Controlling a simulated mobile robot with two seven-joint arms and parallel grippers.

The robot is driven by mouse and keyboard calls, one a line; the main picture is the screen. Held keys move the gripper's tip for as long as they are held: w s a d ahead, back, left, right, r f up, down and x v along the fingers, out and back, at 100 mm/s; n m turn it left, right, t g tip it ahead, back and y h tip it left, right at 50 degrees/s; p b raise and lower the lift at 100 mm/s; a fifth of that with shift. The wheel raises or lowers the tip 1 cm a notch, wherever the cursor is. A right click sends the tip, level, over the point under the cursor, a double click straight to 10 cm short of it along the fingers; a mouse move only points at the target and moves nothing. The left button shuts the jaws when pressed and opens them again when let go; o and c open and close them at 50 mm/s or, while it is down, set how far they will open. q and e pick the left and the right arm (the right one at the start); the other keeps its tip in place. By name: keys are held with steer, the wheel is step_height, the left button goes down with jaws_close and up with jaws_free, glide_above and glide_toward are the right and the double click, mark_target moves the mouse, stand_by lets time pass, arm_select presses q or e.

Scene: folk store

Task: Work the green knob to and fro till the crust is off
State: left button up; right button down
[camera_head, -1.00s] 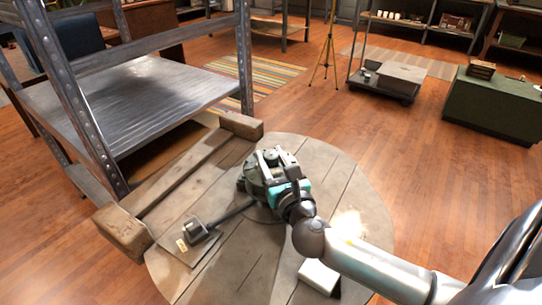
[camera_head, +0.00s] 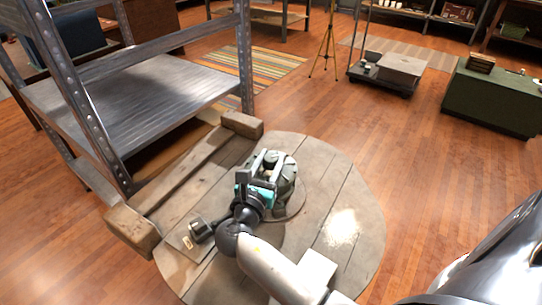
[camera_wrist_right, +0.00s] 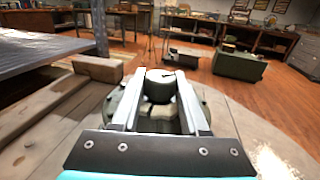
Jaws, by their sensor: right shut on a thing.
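The green knob (camera_head: 284,174) stands on the round wooden top (camera_head: 322,160), on a round base. My right gripper (camera_head: 270,163) is shut on it, reaching over it from the near left. In the right wrist view the knob (camera_wrist_right: 160,115) sits between the two fingers of the gripper (camera_wrist_right: 160,76), and its lower part is hidden by the gripper body. A whitish patch (camera_head: 342,228) lies on the wood right of the knob; I cannot tell whether it is crust or light. My left gripper is not in view.
A dark metal piece (camera_head: 201,231) with a small tag lies left of my wrist. A white block (camera_head: 317,267) is beside my forearm. A wooden beam (camera_head: 180,178) and a metal shelf (camera_head: 140,92) stand at the left.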

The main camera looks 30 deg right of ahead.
steer(key=shift+m+g+h, duration=0.9)
steer(key=shift+m+g, duration=0.2)
steer(key=shift+g, duration=0.7)
steer(key=shift+c, duration=2.1)
jaws_free()
